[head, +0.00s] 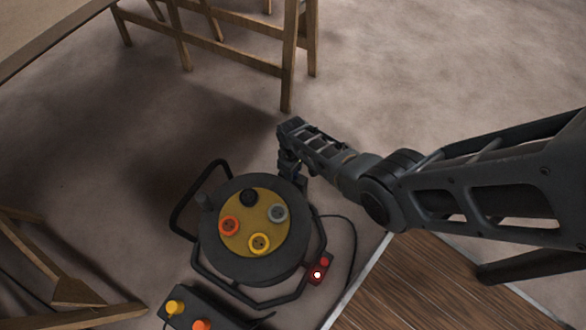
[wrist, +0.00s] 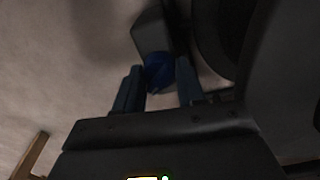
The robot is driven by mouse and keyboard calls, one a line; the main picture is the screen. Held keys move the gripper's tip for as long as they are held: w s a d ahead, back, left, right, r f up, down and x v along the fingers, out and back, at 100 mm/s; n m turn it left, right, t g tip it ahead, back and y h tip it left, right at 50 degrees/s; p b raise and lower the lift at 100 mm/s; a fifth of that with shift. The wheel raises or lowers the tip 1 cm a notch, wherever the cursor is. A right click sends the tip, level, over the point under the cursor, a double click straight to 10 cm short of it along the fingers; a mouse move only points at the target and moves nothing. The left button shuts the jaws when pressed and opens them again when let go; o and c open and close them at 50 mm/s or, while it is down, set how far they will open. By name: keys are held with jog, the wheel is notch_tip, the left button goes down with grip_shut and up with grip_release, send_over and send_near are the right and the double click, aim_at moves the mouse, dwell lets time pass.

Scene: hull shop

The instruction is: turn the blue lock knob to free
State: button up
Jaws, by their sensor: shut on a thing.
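The blue lock knob (wrist: 158,70) sits between my two dark fingers in the wrist view, under a dark block-like housing (wrist: 150,30). My gripper (head: 290,170) is shut on the knob, at the back right edge of the black cable reel (head: 222,262). In the head view the knob is hidden behind my gripper and the reel. The shade in the wrist view is too deep to read any mark or the knob's turn angle.
The reel's yellow face (head: 262,217) carries several coloured sockets. A red lit switch box (head: 323,268) is at its front right. A dark strip with coloured knobs (head: 190,312) lies in front. Wooden trestles (head: 289,70) stand behind and left; wood flooring (head: 430,290) lies right.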

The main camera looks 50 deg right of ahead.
jog(key=shift+n, duration=0.6)
jog(key=o, duration=1)
jog(key=shift+o, duration=0.2)
notch_tip(320, 180, up, 8)
jog(key=p, duration=0.5)
jog(key=shift+f, duration=0.1)
